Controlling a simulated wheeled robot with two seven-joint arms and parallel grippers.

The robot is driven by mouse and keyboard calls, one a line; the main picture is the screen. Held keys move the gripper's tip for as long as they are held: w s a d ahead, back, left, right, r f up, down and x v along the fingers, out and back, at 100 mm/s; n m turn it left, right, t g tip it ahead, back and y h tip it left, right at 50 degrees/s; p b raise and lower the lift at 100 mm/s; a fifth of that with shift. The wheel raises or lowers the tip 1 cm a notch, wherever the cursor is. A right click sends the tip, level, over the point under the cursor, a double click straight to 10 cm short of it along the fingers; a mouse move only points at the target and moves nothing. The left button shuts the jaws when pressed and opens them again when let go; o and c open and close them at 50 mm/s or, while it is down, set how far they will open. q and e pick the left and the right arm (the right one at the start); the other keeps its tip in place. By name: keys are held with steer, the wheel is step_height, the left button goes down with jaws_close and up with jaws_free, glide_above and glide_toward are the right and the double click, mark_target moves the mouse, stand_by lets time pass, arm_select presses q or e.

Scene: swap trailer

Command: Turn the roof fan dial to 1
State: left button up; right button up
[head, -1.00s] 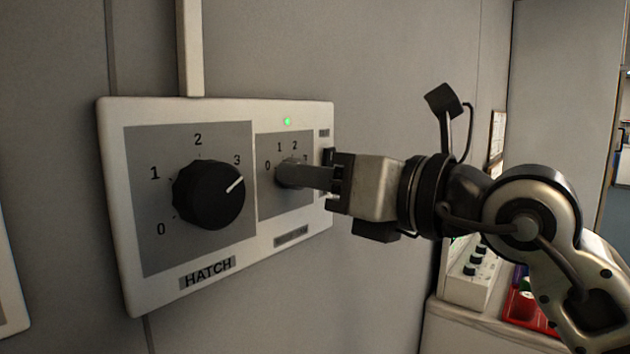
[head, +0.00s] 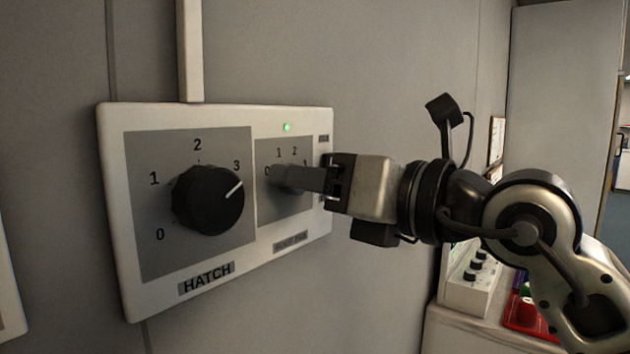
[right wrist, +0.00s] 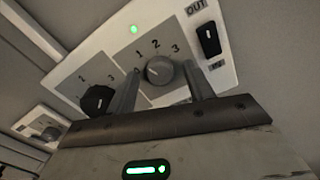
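The roof fan dial (right wrist: 159,70) is a small grey round knob, on a grey plate marked 1, 2, 3 in the right wrist view. Its pale pointer mark is too small to read surely. My right gripper (head: 278,177) reaches in from the right, its fingers in front of this dial and hiding it in the head view. In the right wrist view the two fingers stand apart, one on each side of the dial, with visible gaps; contact cannot be told. My left gripper is not in view.
The larger black HATCH dial (head: 208,199) is left of my fingers, its white mark near 3. The white panel (head: 160,301) has a lit green lamp (head: 287,127). A black rocker switch (right wrist: 209,39) marked OUT is close to the right finger. A counter (head: 465,326) stands below right.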

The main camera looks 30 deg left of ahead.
steer(key=shift+d, duration=0.1)
arm_select(q)
steer(key=b, duration=0.2)
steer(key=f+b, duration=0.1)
steer(key=b, duration=0.1)
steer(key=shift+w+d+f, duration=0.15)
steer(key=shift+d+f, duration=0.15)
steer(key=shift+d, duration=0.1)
arm_select(e)
steer(key=s+d, duration=0.1)
steer(key=d, duration=1.4)
steer(key=shift+s+d, duration=0.15)
steer(key=shift+d, duration=0.25)
